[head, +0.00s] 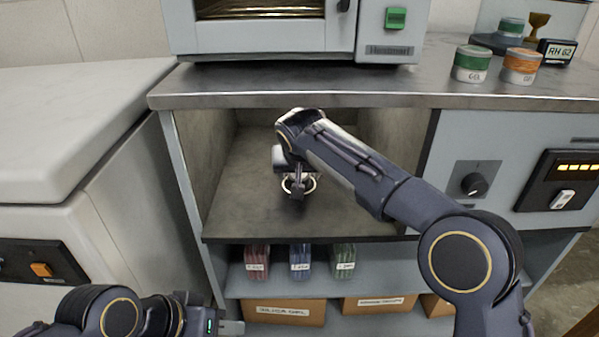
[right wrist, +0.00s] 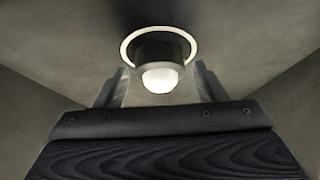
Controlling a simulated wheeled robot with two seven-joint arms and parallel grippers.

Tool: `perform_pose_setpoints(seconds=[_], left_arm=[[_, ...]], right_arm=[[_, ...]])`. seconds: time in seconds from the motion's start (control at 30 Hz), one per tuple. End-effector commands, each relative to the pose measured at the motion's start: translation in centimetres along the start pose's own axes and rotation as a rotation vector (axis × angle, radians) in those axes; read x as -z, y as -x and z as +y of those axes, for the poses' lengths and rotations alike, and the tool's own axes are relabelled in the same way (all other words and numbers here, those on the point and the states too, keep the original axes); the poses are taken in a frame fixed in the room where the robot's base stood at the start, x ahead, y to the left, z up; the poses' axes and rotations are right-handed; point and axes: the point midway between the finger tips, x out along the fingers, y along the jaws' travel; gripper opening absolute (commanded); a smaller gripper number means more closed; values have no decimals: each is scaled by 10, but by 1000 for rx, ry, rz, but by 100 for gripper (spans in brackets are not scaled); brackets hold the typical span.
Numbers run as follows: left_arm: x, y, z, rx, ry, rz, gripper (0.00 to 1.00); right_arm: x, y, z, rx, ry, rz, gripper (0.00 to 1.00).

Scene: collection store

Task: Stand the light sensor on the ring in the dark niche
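The light sensor (right wrist: 160,78), a dark round body with a pale glowing dome, is upright inside the outline of the white ring (right wrist: 128,42) in the right wrist view. The ring (head: 313,184) also shows on the floor of the dark niche (head: 245,205) in the head view. My right gripper (right wrist: 163,82) has one finger on each side of the sensor, with narrow gaps showing, so it looks open. In the head view the right gripper (head: 297,190) hides most of the sensor. My left gripper (head: 232,327) is low at the front, apart from the niche; its finger gap is unclear.
The niche walls and the metal counter edge (head: 380,101) surround my right arm. Below are a shelf with colored bundles (head: 300,262) and cardboard boxes (head: 285,311). Green (head: 470,65) and orange (head: 520,67) lidded jars stand on the counter. A control panel (head: 475,185) is right of the niche.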

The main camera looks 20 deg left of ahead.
Motion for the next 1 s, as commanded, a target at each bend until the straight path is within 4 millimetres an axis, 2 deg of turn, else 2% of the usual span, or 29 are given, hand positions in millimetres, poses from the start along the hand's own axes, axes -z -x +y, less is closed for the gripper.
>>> perform_pose_setpoints(seconds=[0.33,0.47,0.57,1.0], left_arm=[[0,1,0,0,0,0,36],[6,12,6,0,0,0,36],[5,10,5,0,0,0,36],[11,22,10,0,0,0,36]], right_arm=[[1,2,0,0,0,0,69],[4,18,0,-2,2,0,69],[-8,22,0,-1,5,0,69],[-80,68,0,-2,3,-1,69]])
